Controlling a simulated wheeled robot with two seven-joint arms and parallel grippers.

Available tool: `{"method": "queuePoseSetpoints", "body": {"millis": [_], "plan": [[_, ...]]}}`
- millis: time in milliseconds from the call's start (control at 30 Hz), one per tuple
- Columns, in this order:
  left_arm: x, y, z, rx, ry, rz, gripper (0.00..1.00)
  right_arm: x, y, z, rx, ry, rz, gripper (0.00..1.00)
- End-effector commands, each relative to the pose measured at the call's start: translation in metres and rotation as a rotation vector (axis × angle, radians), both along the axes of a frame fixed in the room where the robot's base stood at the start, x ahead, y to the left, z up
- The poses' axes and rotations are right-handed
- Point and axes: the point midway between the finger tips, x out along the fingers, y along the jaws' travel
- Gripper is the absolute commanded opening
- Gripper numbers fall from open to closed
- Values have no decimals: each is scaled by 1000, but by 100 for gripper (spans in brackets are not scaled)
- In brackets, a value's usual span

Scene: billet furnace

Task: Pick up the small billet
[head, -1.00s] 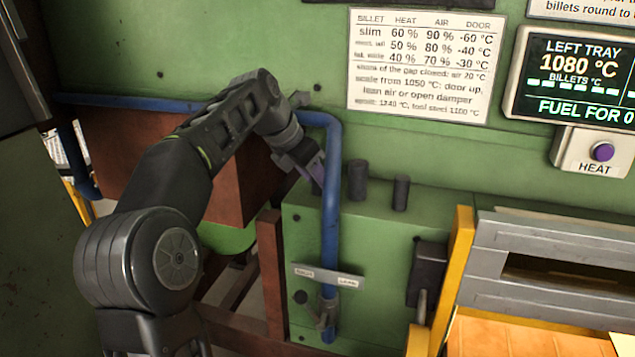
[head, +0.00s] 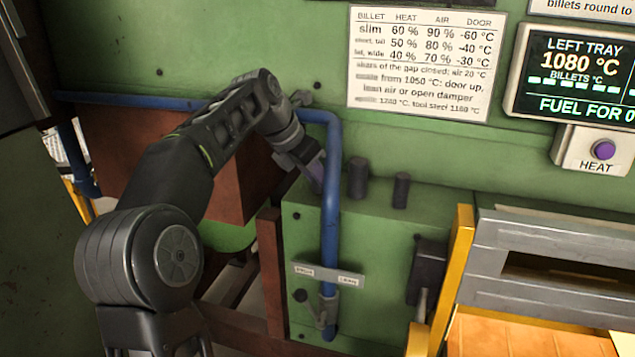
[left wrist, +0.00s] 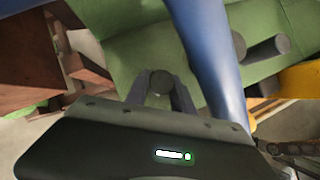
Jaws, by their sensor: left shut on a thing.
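My left gripper (head: 314,172) reaches down over the green ledge at the left of the blue pipe, its tips partly hidden by the pipe in the head view. In the left wrist view, its two fingers (left wrist: 160,100) are shut on the small billet (left wrist: 160,82), a short dark cylinder whose round end shows between them. I cannot see this billet in the head view, nor tell whether it is clear of the ledge. Two other dark billets stand upright right of the pipe, a thicker one (head: 357,180) and a thinner one (head: 401,191). My right gripper is not in view.
The vertical blue pipe (head: 331,220) runs close beside my left gripper. The green ledge (head: 380,240) carries a small lever plate (head: 330,273) on its front. A yellow post (head: 455,260) and the grey furnace door (head: 560,245) stand at the right. A brown box is behind my arm.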

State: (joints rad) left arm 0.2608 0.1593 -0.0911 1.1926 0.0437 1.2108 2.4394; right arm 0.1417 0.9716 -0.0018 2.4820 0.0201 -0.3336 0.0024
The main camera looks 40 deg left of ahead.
Motion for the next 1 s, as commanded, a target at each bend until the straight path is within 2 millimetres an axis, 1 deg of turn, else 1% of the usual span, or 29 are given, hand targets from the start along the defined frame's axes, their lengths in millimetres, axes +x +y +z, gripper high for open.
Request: {"method": "queuePoseSetpoints", "body": {"millis": [33,133,767,867,1000], "plan": [[0,0,-1,0,1,0,8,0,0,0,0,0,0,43],[0,0,-1,0,2,-1,0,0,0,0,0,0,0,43],[0,0,1,0,0,0,0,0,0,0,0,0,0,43],[0,0,4,1,-2,0,0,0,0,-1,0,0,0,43],[1,0,13,2,-4,-1,0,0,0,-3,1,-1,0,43]]}}
